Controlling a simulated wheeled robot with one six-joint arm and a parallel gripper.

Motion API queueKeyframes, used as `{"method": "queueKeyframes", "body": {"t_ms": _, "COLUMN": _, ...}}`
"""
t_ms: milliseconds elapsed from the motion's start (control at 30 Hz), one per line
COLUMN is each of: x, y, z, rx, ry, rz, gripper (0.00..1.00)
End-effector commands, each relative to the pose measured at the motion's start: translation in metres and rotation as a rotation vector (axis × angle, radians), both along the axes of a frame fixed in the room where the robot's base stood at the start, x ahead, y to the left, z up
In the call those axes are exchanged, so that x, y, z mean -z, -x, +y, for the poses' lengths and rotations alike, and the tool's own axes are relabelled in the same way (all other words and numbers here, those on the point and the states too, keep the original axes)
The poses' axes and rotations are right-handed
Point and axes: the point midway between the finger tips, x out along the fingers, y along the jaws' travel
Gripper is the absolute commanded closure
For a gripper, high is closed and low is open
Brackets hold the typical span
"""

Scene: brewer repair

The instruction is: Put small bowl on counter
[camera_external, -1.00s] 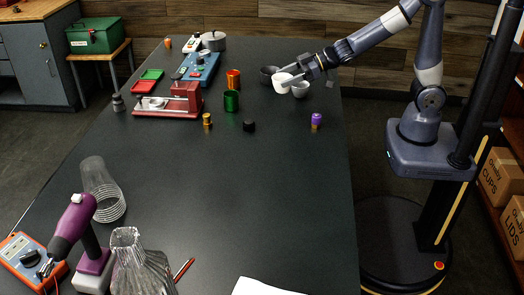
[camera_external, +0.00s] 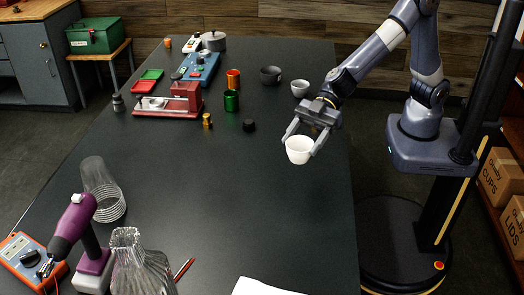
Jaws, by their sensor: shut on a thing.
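A small white bowl (camera_external: 298,150) is between the fingers of my gripper (camera_external: 302,146), which is shut on it. The bowl is upright over the right part of the dark counter (camera_external: 230,195). I cannot tell for sure whether its base touches the counter or hangs a little above it. The purple-topped piece seen earlier is hidden behind my gripper.
A dark bowl (camera_external: 270,75) and another light bowl (camera_external: 300,88) stand farther back. An orange cup (camera_external: 233,79), a green cup (camera_external: 231,100) and a black knob (camera_external: 249,125) are to the left. The counter's middle is clear; glass vessels (camera_external: 103,190) stand front left.

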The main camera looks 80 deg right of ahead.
Motion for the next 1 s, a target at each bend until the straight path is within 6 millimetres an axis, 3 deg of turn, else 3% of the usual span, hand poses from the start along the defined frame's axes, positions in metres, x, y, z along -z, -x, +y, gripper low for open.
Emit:
{"method": "queueKeyframes", "body": {"t_ms": 33, "x": 0.0, "y": 0.01, "z": 0.017, "rx": -0.039, "ry": 0.002, "rz": 0.001, "gripper": 0.62}}
{"method": "queueKeyframes", "body": {"t_ms": 100, "x": 0.001, "y": 0.02, "z": 0.032, "rx": -0.074, "ry": 0.002, "rz": 0.001, "gripper": 0.62}}
{"method": "queueKeyframes", "body": {"t_ms": 233, "x": 0.005, "y": 0.03, "z": 0.047, "rx": -0.111, "ry": 0.005, "rz": 0.003, "gripper": 0.62}}
{"method": "queueKeyframes", "body": {"t_ms": 500, "x": 0.053, "y": 0.032, "z": 0.05, "rx": -0.119, "ry": 0.005, "rz": 0.006, "gripper": 0.62}}
{"method": "queueKeyframes", "body": {"t_ms": 900, "x": 0.099, "y": 0.032, "z": 0.049, "rx": -0.118, "ry": 0.005, "rz": 0.005, "gripper": 0.62}}
{"method": "queueKeyframes", "body": {"t_ms": 1000, "x": 0.103, "y": 0.032, "z": 0.049, "rx": -0.118, "ry": 0.003, "rz": 0.002, "gripper": 0.62}}
